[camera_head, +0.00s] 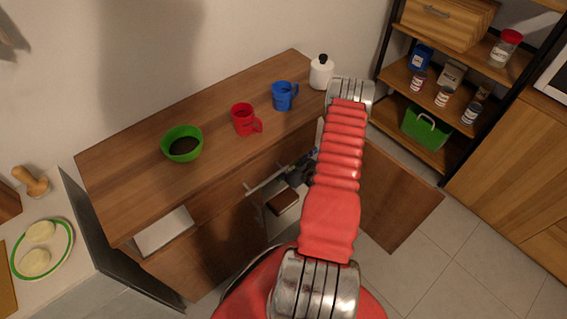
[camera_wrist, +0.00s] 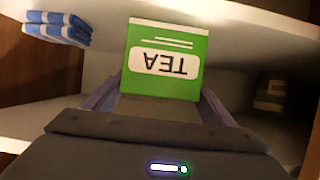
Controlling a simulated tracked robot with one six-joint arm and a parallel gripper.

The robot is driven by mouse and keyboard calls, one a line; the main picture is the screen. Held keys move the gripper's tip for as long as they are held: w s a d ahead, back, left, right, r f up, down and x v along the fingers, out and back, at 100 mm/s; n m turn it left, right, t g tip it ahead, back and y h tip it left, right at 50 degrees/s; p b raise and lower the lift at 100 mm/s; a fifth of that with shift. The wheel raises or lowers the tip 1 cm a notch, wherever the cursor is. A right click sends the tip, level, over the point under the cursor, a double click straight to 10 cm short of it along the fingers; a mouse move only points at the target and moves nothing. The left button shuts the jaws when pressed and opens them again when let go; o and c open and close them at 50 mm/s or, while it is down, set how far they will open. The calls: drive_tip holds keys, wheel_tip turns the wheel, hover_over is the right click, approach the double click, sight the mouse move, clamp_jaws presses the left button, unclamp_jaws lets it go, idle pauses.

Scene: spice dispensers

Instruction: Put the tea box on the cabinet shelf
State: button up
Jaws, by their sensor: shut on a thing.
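The tea box (camera_wrist: 164,75) is green with a white label, and its lettering is upside down in the wrist view. My gripper (camera_wrist: 160,103) is shut on it, with a finger along each side. The box is inside the cabinet, close to a white shelf (camera_wrist: 235,32); I cannot tell whether it touches it. In the head view the wooden cabinet (camera_head: 222,218) stands below the counter with a door (camera_head: 395,205) open. My arm reaches down to its front, and the tea box cannot be made out there.
Folded blue-and-white cloths (camera_wrist: 58,27) lie at the left inside the cabinet, and a dark striped object (camera_wrist: 270,95) stands at the right. On the countertop (camera_head: 120,180) are a green bowl (camera_head: 182,143), a red mug (camera_head: 245,120), a blue mug (camera_head: 284,96) and a white jar (camera_head: 321,73).

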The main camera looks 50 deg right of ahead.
drive_tip(key=shift+f, duration=0.15)
drive_tip(key=o, duration=1.2)
drive_tip(key=v, duration=1.2)
idle(0.4)
